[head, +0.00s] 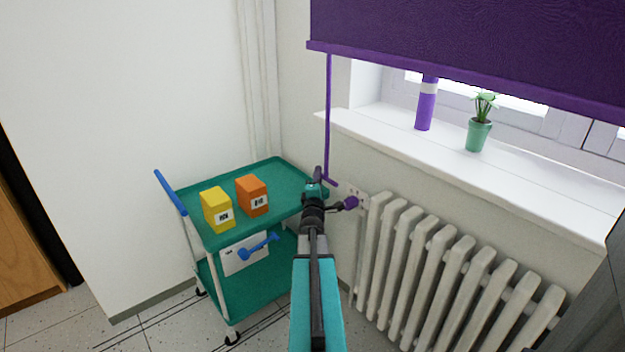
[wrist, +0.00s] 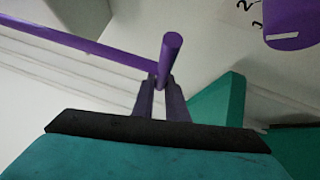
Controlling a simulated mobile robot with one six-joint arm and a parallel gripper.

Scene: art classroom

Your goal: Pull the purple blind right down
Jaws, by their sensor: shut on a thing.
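The purple blind (head: 460,45) hangs partly lowered over the window, its bottom edge well above the sill. A thin purple rod (head: 328,115) hangs from near its left end, down past the sill. In the wrist view the rod (wrist: 80,40) runs in from the left and meets a short purple crosspiece (wrist: 171,52). My gripper (head: 318,182) is at the rod's lower end, in front of the wall; in the wrist view its two dark fingers (wrist: 161,92) are shut on the crosspiece.
A purple numbered radiator knob (head: 350,202) is just right of my gripper, beside the white radiator (head: 440,255). A green trolley (head: 245,232) with yellow and orange boxes stands at left. The sill (head: 400,130) holds a purple cylinder (head: 426,108) and potted plant (head: 479,135).

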